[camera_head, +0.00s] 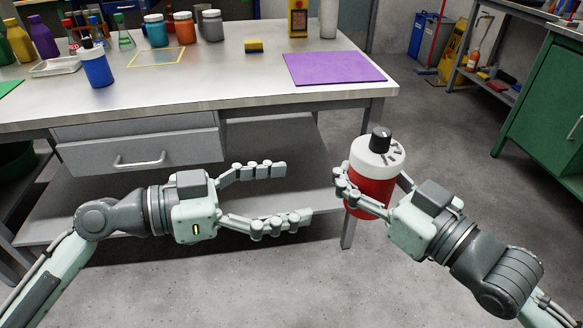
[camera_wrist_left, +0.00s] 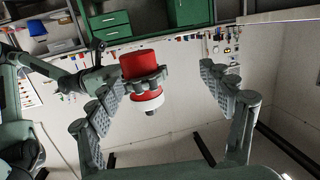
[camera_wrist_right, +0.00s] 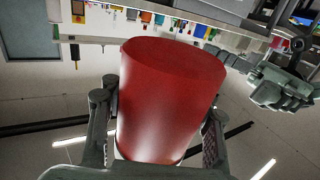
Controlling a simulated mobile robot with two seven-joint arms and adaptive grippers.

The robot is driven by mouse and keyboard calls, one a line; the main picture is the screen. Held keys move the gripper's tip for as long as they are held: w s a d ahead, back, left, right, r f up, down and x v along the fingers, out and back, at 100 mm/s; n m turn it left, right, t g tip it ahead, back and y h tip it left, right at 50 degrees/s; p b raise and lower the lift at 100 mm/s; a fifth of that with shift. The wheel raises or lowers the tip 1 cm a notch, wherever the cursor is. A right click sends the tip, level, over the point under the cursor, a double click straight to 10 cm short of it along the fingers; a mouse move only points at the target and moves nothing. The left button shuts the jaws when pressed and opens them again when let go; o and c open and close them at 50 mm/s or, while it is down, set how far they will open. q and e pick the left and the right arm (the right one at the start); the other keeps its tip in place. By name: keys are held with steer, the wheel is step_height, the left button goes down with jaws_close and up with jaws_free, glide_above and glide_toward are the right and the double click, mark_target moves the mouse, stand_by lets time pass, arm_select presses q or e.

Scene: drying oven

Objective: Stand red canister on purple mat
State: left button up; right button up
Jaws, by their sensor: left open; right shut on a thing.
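The red canister (camera_head: 368,194) has a white top and a black knob. My right gripper (camera_head: 366,190) is shut around its body and holds it upright in the air, in front of the table's right front corner. The canister fills the middle of the right wrist view (camera_wrist_right: 165,100) and also shows in the left wrist view (camera_wrist_left: 138,64). The purple mat (camera_head: 333,68) lies flat and bare on the right part of the tabletop, beyond the canister. My left gripper (camera_head: 298,192) is open and empty, in front of the table's drawer side, left of the canister.
A yellow device (camera_head: 298,18) and a white cylinder (camera_head: 328,18) stand behind the mat. A green cabinet (camera_head: 545,110) is at right.

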arm_select(q)
steer(key=m+g+h, duration=0.1)
steer(key=m+h, duration=0.1)
glide_toward(381, 158)
step_height(381, 158, down, 2)
steer(key=w+a, duration=0.1)
steer(key=w, duration=0.1)
steer(key=x, duration=1.1)
steer(key=shift+s+d+r, duration=0.15)
steer(key=shift+d+r, duration=0.05)
steer(key=shift+d, duration=0.2)
steer(key=c, duration=1.3)
steer(key=shift+c, duration=0.9)
arm_select(e)
steer(key=o, duration=1.5)
